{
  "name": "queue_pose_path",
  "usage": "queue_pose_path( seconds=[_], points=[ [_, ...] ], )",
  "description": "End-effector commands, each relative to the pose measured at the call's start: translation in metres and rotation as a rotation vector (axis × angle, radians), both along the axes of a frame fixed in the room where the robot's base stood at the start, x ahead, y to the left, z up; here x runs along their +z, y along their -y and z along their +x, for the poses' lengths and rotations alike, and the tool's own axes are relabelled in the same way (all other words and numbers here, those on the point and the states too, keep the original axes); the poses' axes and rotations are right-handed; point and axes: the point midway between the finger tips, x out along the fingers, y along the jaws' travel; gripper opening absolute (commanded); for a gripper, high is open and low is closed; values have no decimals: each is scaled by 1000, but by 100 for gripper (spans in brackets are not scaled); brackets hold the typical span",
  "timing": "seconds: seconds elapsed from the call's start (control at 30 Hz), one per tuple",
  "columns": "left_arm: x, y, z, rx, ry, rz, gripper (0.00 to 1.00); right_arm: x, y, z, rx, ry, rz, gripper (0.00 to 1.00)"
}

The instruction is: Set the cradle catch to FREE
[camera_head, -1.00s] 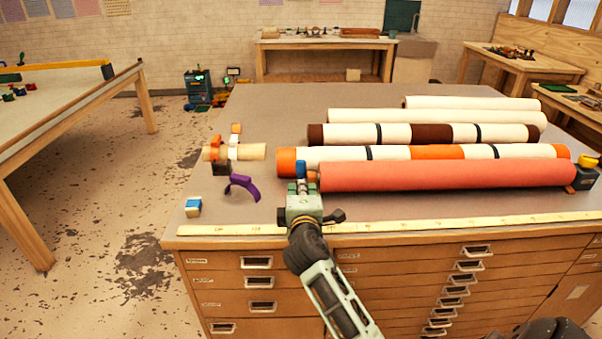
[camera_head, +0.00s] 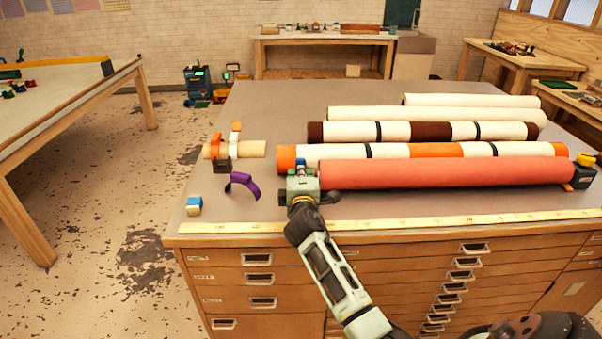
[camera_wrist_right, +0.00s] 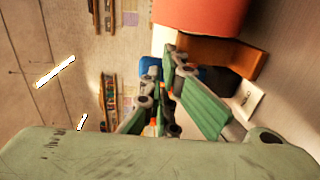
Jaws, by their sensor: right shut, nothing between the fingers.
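A long red roll (camera_head: 440,174) lies along the front of the table; its left end also shows at the top of the right wrist view (camera_wrist_right: 205,14). A dark cradle block (camera_head: 583,176) with a yellow top stands at its right end. My right gripper (camera_head: 303,178) is shut and empty at the roll's left end, hiding most of what stands there. In the wrist view an orange-brown bracket (camera_wrist_right: 222,58), a white label (camera_wrist_right: 247,98) and a dark blue part (camera_wrist_right: 186,73) sit close to the fingers (camera_wrist_right: 166,85). The catch's setting cannot be read. My left gripper is not in view.
Several white, banded and orange-ended rolls (camera_head: 430,114) lie behind the red one. A purple curved band (camera_head: 243,184), a small blue-and-white block (camera_head: 194,206) and a short cream roll with an orange clip (camera_head: 217,147) lie left. A yellow ruler strip (camera_head: 420,220) runs along the front edge.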

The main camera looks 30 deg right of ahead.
Motion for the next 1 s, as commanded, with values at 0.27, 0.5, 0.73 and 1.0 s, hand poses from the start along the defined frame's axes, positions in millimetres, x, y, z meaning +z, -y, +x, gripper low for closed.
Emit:
queue_pose_path(
  seconds=[0.27, 0.5, 0.73, 1.0],
  points=[
    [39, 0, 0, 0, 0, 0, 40, 11, 3, 5, 0, -62, 35, 0],
    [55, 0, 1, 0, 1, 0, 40, 8, 10, 15, -2, -109, 65, 0],
    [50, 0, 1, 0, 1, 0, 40, 8, 14, 23, 0, -109, 67, 0],
    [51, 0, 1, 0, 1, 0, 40, 9, 14, 22, 0, -108, 66, 0]
  ],
)
